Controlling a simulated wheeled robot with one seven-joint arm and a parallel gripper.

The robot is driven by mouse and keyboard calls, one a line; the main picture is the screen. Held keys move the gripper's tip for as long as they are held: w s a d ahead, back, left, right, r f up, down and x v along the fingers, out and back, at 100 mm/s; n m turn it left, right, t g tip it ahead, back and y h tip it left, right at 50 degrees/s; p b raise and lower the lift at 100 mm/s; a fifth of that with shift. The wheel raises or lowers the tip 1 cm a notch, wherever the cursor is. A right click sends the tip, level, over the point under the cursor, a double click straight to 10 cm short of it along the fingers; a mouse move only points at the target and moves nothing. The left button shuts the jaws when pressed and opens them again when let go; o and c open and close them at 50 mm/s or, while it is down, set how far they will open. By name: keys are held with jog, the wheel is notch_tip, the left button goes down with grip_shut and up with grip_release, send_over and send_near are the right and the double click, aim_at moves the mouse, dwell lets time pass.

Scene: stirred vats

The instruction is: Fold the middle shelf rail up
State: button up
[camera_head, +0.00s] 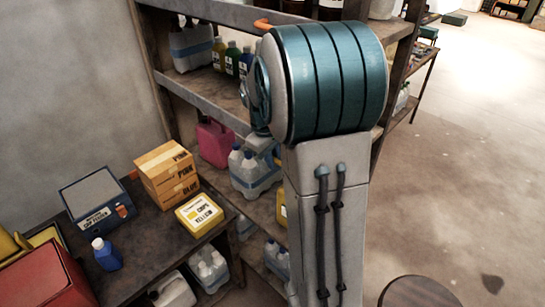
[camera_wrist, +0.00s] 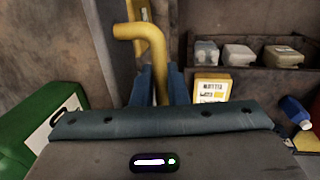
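In the head view a shelf unit stands behind my arm. Its middle shelf rail (camera_head: 196,103) is a grey board along the front edge of the middle shelf; its right part is hidden behind my arm. A higher grey rail (camera_head: 215,12) has an orange tab (camera_head: 262,24) near its right end. My gripper is hidden in the head view. In the wrist view my gripper (camera_wrist: 160,68) shows two dark blue fingers standing apart. A bent yellow pipe (camera_wrist: 152,40) shows between and beyond them; no contact is clear. The rail cannot be made out there.
In the head view bottles and jugs (camera_head: 252,175) fill the shelves. A dark table (camera_head: 160,232) at lower left bears boxes and a blue bottle (camera_head: 106,254). Open floor (camera_head: 460,170) lies to the right. In the wrist view a green case (camera_wrist: 45,122) is at left.

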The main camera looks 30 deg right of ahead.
dwell(0.3)
notch_tip(320, 180, up, 14)
jog(key=a+b, duration=0.2)
jog(key=shift+s+f, duration=0.2)
jog(key=shift+f, duration=0.05)
jog(key=shift+a, duration=0.1)
jog(key=s+a+f+m+t+b, duration=0.1)
jog(key=s+a+f, duration=0.2)
jog(key=s, duration=0.3)
jog(key=s+a+f+m+t+y+b, duration=0.1)
jog(key=s+a+f, duration=0.3)
jog(key=s, duration=0.2)
jog(key=s+a+f+m+t+y+b, duration=0.1)
jog(key=s+a+f+m, duration=0.1)
jog(key=s, duration=0.4)
notch_tip(320, 180, down, 3)
jog(key=shift+s+a+r+t, duration=0.2)
jog(key=shift+a+t, duration=0.1)
jog(key=shift+a, duration=0.35)
